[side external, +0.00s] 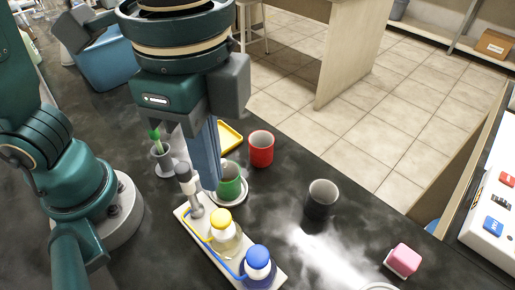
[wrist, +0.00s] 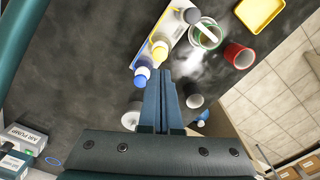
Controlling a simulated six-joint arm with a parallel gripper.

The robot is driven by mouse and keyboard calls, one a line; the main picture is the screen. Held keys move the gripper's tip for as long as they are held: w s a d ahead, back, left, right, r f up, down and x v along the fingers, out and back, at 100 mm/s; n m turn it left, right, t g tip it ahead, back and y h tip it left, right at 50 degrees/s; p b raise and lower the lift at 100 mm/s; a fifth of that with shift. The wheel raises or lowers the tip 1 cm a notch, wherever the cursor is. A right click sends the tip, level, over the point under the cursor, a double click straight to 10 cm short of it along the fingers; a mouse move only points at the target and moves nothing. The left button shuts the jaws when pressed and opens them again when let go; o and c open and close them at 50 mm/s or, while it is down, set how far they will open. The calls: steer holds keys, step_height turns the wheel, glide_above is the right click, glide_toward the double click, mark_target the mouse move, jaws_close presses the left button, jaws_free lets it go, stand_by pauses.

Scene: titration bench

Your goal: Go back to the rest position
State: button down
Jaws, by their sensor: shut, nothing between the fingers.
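My gripper (side external: 211,182) points down over the bench in the side view, its blue fingers together and empty. In that view the fingers overlap the area beside a green cup (side external: 230,182), which stands on a white saucer; I cannot tell the exact gap. In the wrist view my gripper (wrist: 166,76) shows shut fingers with dark bench around them. The green cup (wrist: 204,36) is beyond the fingertips there. A white rack (side external: 250,262) holds a yellow-capped bottle (side external: 225,238) and a blue-capped bottle (side external: 258,266).
A red cup (side external: 261,150), a black cup (side external: 319,203) and a yellow tray (side external: 230,137) stand on the bench. A pink block (side external: 403,260) lies at the right. Bare bench lies between the black cup and block.

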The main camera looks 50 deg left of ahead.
steer(key=w+a+f+n+t, duration=0.2)
steer(key=a+n+t, duration=0.3)
steer(key=a+n, duration=0.7)
steer(key=a, duration=0.3)
steer(key=shift+w+a+f+t, duration=0.2)
steer(key=shift+w+a+t, duration=0.05)
steer(key=shift+w+t, duration=0.1)
